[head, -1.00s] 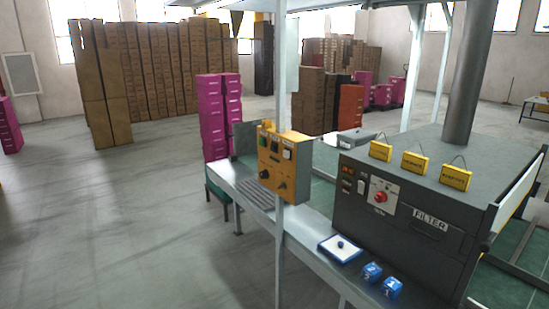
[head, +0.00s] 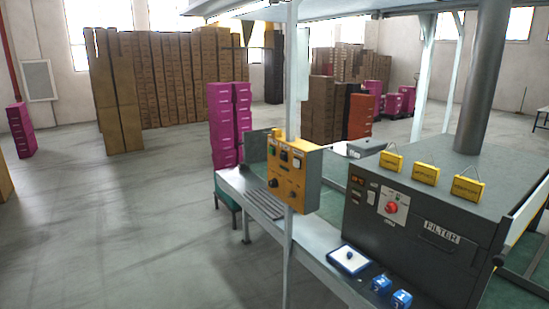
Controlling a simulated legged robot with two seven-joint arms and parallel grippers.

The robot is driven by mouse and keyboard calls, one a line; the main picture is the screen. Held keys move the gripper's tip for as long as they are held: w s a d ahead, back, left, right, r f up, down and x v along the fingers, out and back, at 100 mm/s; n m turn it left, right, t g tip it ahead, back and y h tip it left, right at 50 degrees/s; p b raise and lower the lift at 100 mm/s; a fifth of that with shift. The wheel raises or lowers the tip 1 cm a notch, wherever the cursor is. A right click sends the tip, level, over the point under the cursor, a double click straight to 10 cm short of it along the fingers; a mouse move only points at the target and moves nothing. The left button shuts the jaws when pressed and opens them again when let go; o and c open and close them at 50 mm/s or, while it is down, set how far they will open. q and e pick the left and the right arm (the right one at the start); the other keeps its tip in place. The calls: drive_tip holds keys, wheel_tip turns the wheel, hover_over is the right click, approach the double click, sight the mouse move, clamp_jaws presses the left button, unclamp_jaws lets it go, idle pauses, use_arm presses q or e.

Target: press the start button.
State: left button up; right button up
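A yellow control box (head: 293,176) is fixed to a pale upright post over the near end of the line. It carries small buttons or lamps and dark knobs. A dark grey machine marked FILTER (head: 410,240) stands right of it, with a red round knob (head: 391,207) on a pale plate and small switches beside it. A white plate with a small blue knob or button (head: 349,256) lies on the bench in front. No start label is readable, so I cannot tell which control is the start button. Neither of my grippers is in view.
Two blue numbered cubes (head: 401,299) sit on the metal bench (head: 318,246). Yellow tags (head: 425,173) stand on the machine top. Pink box stacks (head: 222,125) and brown carton stacks (head: 180,85) stand behind. The grey floor (head: 130,230) at left is open.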

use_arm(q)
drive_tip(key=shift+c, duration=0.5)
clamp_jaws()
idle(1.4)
